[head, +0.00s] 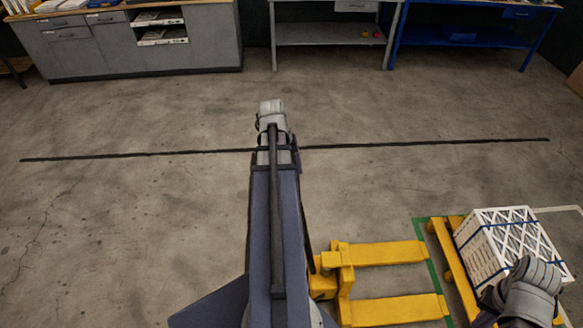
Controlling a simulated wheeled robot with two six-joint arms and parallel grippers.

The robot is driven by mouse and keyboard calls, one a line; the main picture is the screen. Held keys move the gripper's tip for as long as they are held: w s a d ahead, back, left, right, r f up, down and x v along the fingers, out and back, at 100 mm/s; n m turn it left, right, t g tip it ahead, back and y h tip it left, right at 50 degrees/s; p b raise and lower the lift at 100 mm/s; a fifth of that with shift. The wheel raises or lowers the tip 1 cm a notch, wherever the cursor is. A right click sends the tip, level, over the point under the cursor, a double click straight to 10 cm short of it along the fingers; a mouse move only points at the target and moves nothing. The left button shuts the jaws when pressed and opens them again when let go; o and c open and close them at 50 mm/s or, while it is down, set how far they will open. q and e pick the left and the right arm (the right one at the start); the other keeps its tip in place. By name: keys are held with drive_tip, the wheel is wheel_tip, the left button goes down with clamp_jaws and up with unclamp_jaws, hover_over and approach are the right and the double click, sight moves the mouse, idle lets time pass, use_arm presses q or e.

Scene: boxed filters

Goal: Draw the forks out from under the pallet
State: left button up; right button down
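The yellow forks show as an upper fork (385,253) and a lower fork (400,309), joined at a yellow frame (345,285) at their left end. Both run to the right, and their tips end near a green floor line. The yellow pallet (455,268) stands just right of that line, and the visible fork tips look clear of its left side. A white strapped crate-like load of filters (505,240) sits on the pallet. My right arm covers the load's lower right corner. I see no fingers of either gripper.
The green floor line (434,270) edges the pallet's place. A black line (420,143) crosses the floor. Grey cabinets (130,45), a grey bench (325,35) and a blue bench (465,33) stand at the back. The floor between is clear.

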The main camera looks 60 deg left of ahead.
use_arm(q)
drive_tip(key=r+p, duration=0.1)
drive_tip(key=r, duration=0.1)
drive_tip(key=r+p, duration=0.2)
drive_tip(key=shift+s+a, duration=0.15)
drive_tip(key=shift+s, duration=0.25)
drive_tip(key=w+d+f+m+g+b, duration=0.1)
drive_tip(key=w+d+f+m+b, duration=0.1)
drive_tip(key=w+d+f+b, duration=0.4)
drive_tip(key=w+d+f+m+b, duration=0.2)
drive_tip(key=w+d+m, duration=0.1)
drive_tip(key=d, duration=0.6)
drive_tip(key=w+d+f+m+g+b, duration=0.1)
drive_tip(key=w+d+f+m+b, duration=0.15)
drive_tip(key=w+d+f, duration=0.35)
drive_tip(key=s+d+f+m+b, duration=0.1)
drive_tip(key=d+f+m+b, duration=0.1)
drive_tip(key=d, duration=0.8)
drive_tip(key=s+d+f+m+y+b, duration=0.1)
drive_tip(key=d+f+m+b, duration=0.2)
drive_tip(key=d+b, duration=0.3)
drive_tip(key=s+d+f+m+y+b, duration=0.1)
drive_tip(key=d+f+m+b, duration=0.2)
drive_tip(key=d, duration=1)
drive_tip(key=shift+d+f+b, duration=0.3)
drive_tip(key=shift+f+b, duration=0.25)
drive_tip(key=shift+b, duration=0.15)
